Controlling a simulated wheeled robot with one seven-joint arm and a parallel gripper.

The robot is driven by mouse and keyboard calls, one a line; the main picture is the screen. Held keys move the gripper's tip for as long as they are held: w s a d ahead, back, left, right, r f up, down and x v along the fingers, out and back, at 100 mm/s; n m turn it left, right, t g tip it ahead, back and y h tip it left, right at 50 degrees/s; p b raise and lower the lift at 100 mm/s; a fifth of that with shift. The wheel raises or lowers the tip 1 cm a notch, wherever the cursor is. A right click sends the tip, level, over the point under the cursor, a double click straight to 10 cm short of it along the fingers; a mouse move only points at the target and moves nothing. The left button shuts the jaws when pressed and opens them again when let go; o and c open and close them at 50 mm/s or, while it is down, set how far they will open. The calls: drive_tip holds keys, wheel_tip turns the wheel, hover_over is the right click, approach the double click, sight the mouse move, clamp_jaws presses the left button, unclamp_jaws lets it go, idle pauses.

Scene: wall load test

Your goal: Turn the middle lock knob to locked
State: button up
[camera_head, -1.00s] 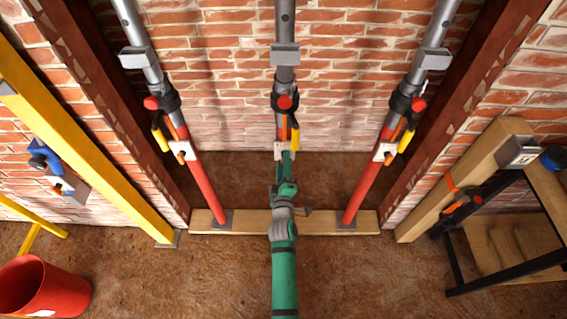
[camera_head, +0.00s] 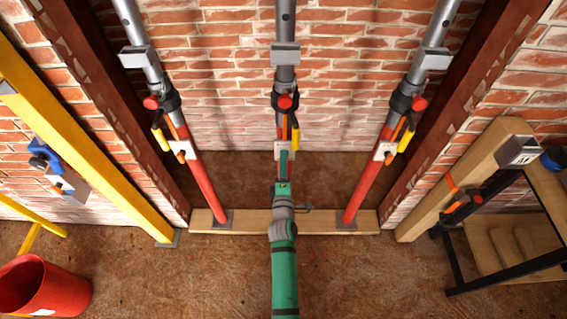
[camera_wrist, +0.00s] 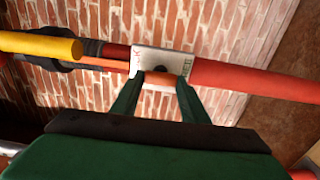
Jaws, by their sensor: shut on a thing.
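The middle prop is a grey steel tube (camera_head: 285,70) over a red lower tube, standing upright on a timber sill. Its pale lock plate (camera_head: 280,150) sits low on the prop and also shows in the wrist view (camera_wrist: 145,57). A small dark lock knob (camera_wrist: 158,69) is at the plate's middle. My gripper (camera_head: 284,158) reaches it from the front; in the wrist view its green fingers (camera_wrist: 160,77) are closed in on the knob from both sides. The fingers partly hide the knob, and the plate's end markings are too small to read, so its setting is unclear.
Similar left (camera_head: 200,185) and right (camera_head: 366,180) props lean either side. A timber sill (camera_head: 250,222) crosses below. A red bucket (camera_head: 45,290) stands left, a bench (camera_head: 510,240) right.

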drive_tip(key=o, duration=1.1)
drive_tip(key=shift+c, duration=0.2)
drive_tip(key=s, duration=1.1)
